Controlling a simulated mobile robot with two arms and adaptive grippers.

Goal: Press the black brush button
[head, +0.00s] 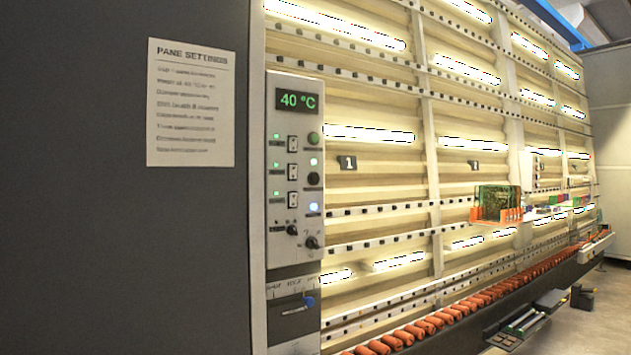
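A tall light grey control panel (296,165) stands upright at the left end of the washer. A round black button (314,179) sits on its right side, in the middle of a column of buttons, with a small lit green lamp just above it. A dull green button (314,138) is higher in that column and a glowing blue-white one (314,208) is lower. The panel's labels are too small to read, so I cannot confirm which is marked brush. Neither of my grippers is in view, and nothing touches the panel.
Rocker switches (292,172) line the panel's left side. Two black knobs (312,242) and a blue-handled slider (309,301) sit lower. A dark wall with a settings sheet (191,103) is at left. Orange rollers (430,325) run along the washer's base. A green pane (496,203) stands farther right.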

